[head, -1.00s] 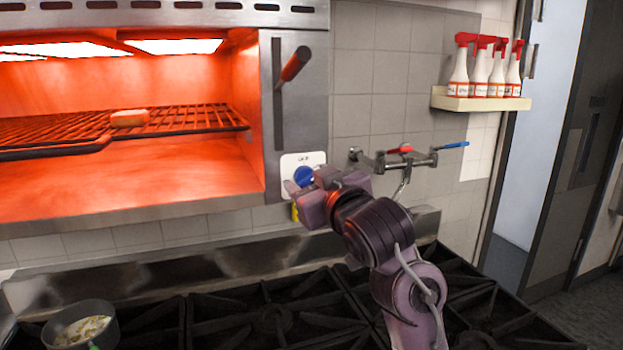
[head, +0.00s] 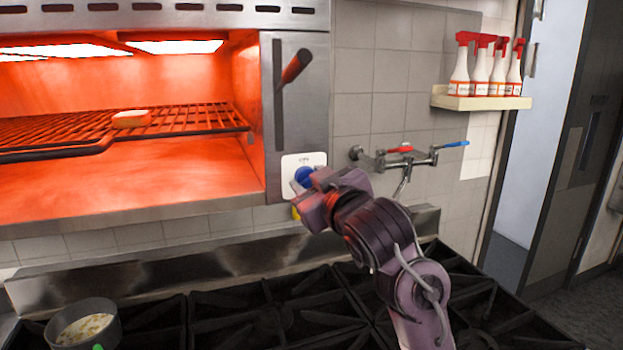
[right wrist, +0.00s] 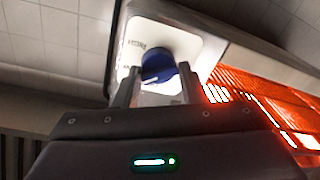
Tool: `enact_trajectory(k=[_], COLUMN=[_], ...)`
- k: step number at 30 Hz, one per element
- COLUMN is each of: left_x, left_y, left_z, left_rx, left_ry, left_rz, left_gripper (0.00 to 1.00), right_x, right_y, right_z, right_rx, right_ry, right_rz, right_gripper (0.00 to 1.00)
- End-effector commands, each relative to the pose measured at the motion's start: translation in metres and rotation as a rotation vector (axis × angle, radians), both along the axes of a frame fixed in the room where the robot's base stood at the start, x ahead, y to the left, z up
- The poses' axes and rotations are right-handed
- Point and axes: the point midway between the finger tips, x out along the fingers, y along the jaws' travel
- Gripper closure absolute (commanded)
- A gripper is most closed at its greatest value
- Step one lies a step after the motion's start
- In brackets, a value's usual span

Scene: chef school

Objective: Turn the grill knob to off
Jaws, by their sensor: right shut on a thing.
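The grill (head: 230,207) glows bright orange-red inside, with lit panels at its top. Its blue knob (head: 304,175) sits on a white plate (head: 314,160) low on the steel panel at the grill's right side. My right gripper (head: 299,190) is at the knob, partly covering it. In the right wrist view the blue knob (right wrist: 159,64) has a white mark and lies between my two fingers, which are shut on it. The white plate (right wrist: 190,45) shows around it, with small lettering. My left gripper is not in view.
A bread-like piece (head: 131,118) lies on the grill rack (head: 190,119). A red-handled lever (head: 295,65) is above the knob. A wall tap (head: 400,158) is to the right. Below are black stove grates (head: 270,320) and a pot (head: 112,331). Spray bottles stand on a shelf (head: 480,102).

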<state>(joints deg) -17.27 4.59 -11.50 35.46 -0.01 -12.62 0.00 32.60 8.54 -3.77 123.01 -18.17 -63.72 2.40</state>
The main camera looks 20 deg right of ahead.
Motion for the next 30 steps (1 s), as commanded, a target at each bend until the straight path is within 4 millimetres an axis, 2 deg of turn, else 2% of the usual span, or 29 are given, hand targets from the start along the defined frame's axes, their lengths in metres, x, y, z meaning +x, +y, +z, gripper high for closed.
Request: enact_trajectory(k=[12, 21, 30], left_x=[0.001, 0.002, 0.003], left_y=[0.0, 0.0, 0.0], left_z=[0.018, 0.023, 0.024], left_rx=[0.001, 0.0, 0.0], left_ry=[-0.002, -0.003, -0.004], left_rz=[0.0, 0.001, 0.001], left_gripper=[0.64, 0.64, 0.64], right_x=[0.0, 0.0, 0.0], right_y=[0.0, 0.001, 0.002], right_z=[0.004, 0.004, 0.003], right_rx=[-0.381, -0.645, -0.827], right_ry=[-0.017, -0.028, -0.035], right_rz=[-0.003, -0.004, -0.004], right_gripper=[0.86, 0.86, 0.86])
